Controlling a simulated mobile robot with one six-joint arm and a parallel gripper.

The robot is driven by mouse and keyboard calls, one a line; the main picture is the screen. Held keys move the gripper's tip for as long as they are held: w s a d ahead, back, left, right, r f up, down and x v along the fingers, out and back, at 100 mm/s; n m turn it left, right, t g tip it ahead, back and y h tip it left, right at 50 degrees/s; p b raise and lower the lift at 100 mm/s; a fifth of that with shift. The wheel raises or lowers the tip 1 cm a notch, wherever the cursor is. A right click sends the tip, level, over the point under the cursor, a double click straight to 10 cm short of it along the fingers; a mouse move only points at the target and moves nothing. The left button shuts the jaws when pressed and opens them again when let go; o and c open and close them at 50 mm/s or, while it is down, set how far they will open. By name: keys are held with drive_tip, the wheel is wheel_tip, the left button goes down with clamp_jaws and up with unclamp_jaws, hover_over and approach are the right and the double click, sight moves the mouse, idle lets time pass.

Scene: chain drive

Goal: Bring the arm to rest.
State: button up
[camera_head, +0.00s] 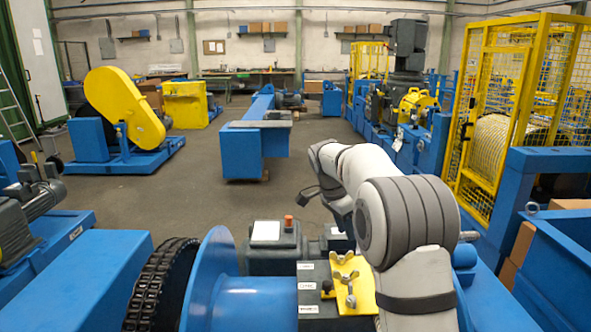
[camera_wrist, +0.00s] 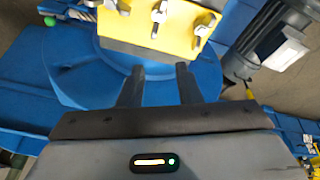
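My arm reaches forward from the lower right in the head view, bent at the elbow, over the blue machine. My gripper (camera_wrist: 158,82) shows in the wrist view with its two dark fingers apart and nothing between them. It is above a blue surface (camera_wrist: 75,75), just short of a yellow plate (camera_wrist: 185,30) with several metal wing nuts. The same yellow plate (camera_head: 360,297) shows in the head view beside my arm. In the head view the gripper fingers are hidden behind the arm.
A black chain (camera_head: 152,290) runs around a wheel beside a blue drum (camera_head: 215,285). A grey box with an orange button (camera_head: 288,221) stands ahead. A yellow mesh cage (camera_head: 505,110) stands right. A blue bench (camera_head: 240,150) stands further off, with open floor (camera_head: 200,205) before it.

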drive_tip(key=s+d+r+n+t+y+p, duration=0.1)
drive_tip(key=s+r+n, duration=0.25)
drive_tip(key=s, duration=0.55)
drive_tip(key=s+d+r+n+y+p, duration=0.15)
drive_tip(key=s+n, duration=0.25)
drive_tip(key=s, duration=0.6)
drive_tip(key=s+f+n, duration=0.2)
drive_tip(key=s+n, duration=0.1)
drive_tip(key=s, duration=0.5)
drive_tip(key=s+a+f+n+t+p, duration=0.1)
drive_tip(key=s+f+n, duration=0.1)
drive_tip(key=s, duration=0.6)
drive_tip(key=shift+s+a+f+n+y, duration=0.15)
drive_tip(key=shift+s+n+y, duration=0.2)
drive_tip(key=shift+s+n, duration=0.1)
